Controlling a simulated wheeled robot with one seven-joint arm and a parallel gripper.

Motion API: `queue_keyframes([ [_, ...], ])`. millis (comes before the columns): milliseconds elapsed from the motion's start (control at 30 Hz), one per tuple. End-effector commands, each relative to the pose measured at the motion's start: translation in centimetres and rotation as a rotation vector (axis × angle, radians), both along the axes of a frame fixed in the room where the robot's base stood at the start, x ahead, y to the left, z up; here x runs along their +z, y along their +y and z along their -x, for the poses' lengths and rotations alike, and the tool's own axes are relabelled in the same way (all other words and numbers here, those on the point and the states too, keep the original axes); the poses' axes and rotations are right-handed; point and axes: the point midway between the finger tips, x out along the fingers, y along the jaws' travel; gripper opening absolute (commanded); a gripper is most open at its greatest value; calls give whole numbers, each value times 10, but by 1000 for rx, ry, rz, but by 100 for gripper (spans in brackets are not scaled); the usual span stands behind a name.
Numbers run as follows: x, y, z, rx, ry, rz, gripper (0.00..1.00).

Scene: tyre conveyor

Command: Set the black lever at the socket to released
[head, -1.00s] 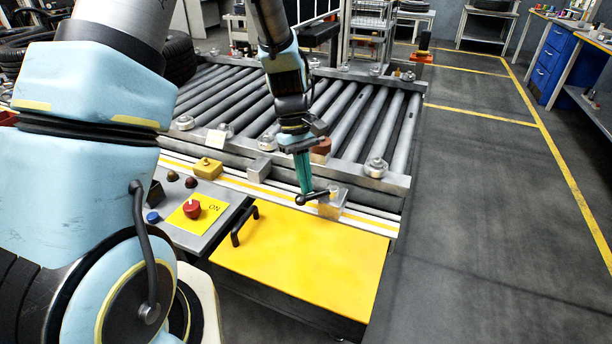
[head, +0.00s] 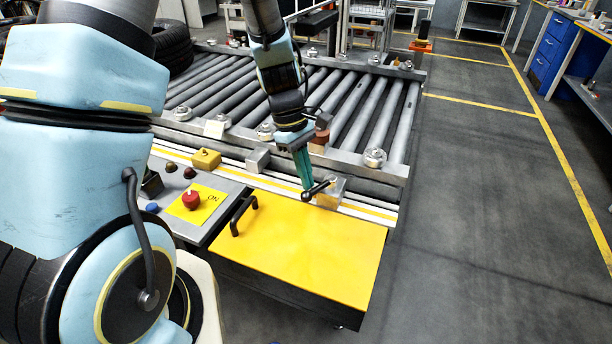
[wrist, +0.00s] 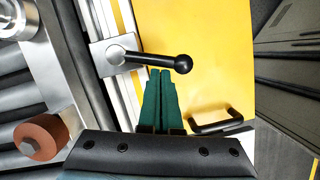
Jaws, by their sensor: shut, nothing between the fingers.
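The black lever (head: 318,189) has a ball end and sits on a small metal block (head: 331,195) at the conveyor's front edge, beside the yellow panel. In the wrist view, the lever (wrist: 150,59) runs from its pivot on the left to the ball on the right. My gripper (head: 307,186) is shut and empty, its green fingers pointing down beside the lever near the ball. In the wrist view, the fingertips of my gripper (wrist: 160,71) are right at the lever's near side. I cannot tell whether they touch it.
The yellow panel (head: 305,250) with a black handle (head: 243,216) lies in front. A control box with a red knob (head: 191,200) is at left. Open floor is at right.

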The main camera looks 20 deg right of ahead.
Motion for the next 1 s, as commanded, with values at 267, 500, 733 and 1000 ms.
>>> queue_keyframes([
  [267, 4, 0, -1, -1, 0, 0, 0],
  [500, 26, 3, -6, 0, 0, 0, 0],
  [733, 62, 7, -17, -2, 0, 1, 0],
  [1000, 94, 12, -27, -2, 0, 0, 0],
])
